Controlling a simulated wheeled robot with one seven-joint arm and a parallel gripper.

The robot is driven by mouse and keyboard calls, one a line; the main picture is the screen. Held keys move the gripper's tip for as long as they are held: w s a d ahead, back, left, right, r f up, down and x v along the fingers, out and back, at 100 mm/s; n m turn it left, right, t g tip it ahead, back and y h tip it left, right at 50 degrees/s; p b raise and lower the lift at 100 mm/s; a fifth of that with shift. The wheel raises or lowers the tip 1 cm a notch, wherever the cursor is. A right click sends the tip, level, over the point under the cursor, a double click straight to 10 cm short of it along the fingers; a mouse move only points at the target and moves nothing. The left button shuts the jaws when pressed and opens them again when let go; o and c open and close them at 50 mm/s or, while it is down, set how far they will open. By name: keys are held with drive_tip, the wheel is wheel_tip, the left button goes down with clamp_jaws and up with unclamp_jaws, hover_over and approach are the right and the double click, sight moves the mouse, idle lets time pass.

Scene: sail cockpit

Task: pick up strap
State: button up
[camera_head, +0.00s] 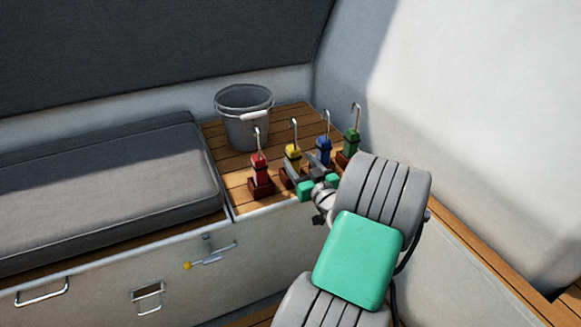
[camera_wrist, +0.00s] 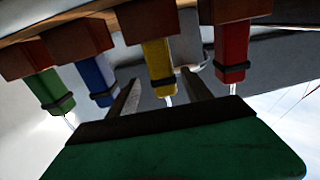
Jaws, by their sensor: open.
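Several straps with metal hooks stand upright in brown holders on the wooden bench top: red (camera_head: 260,170), yellow (camera_head: 293,157), blue (camera_head: 323,150) and green (camera_head: 351,143). In the wrist view they hang upside down: green (camera_wrist: 50,92), blue (camera_wrist: 98,78), yellow (camera_wrist: 159,62) and red (camera_wrist: 231,52). My gripper (camera_head: 302,167) is open and empty at the front of the yellow and blue straps. In the wrist view my gripper (camera_wrist: 160,90) has its two fingers on either side of the yellow strap. Whether they touch it I cannot tell. My gripper partly hides the yellow and blue holders.
A grey bucket (camera_head: 244,120) stands behind the red strap. A grey cushion (camera_head: 100,190) fills the bench to the left. A white wall (camera_head: 480,130) rises close on the right. The bench front (camera_head: 120,285) carries metal handles and a yellow-tipped lever (camera_head: 208,259).

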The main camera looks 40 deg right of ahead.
sight(289, 150)
drive_tip(key=x, duration=0.6)
drive_tip(key=shift+w+a+b, duration=0.1)
drive_tip(key=shift+w+b, duration=0.3)
drive_tip(key=shift+w, duration=0.1)
drive_tip(key=shift+f, duration=0.1)
clamp_jaws()
